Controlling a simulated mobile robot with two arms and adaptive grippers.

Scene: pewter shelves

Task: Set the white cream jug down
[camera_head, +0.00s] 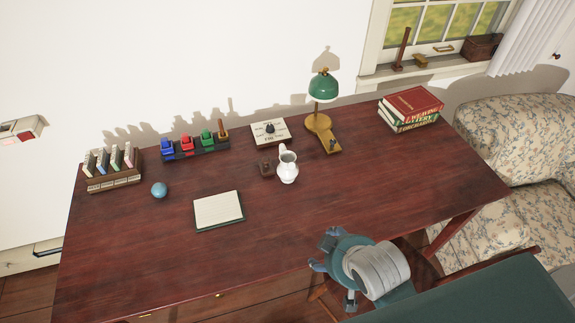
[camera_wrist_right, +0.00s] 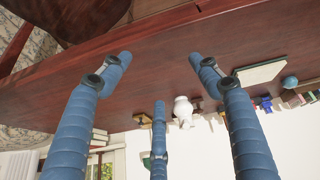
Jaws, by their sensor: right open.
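The white cream jug (camera_head: 287,166) stands upright on the dark red wooden desk (camera_head: 330,215), in front of the lamp. It also shows upside down in the right wrist view (camera_wrist_right: 183,110), beyond the fingers. My right gripper (camera_head: 338,268) is at the desk's front edge, well apart from the jug. Its blue fingers (camera_wrist_right: 158,75) are spread wide in the wrist view, with nothing between them. My left gripper is in neither view.
A notepad (camera_head: 219,210), blue ball (camera_head: 159,190) and ink bottle rack (camera_head: 195,148) lie left. Books (camera_head: 411,109) sit back right. The front desk area is clear.

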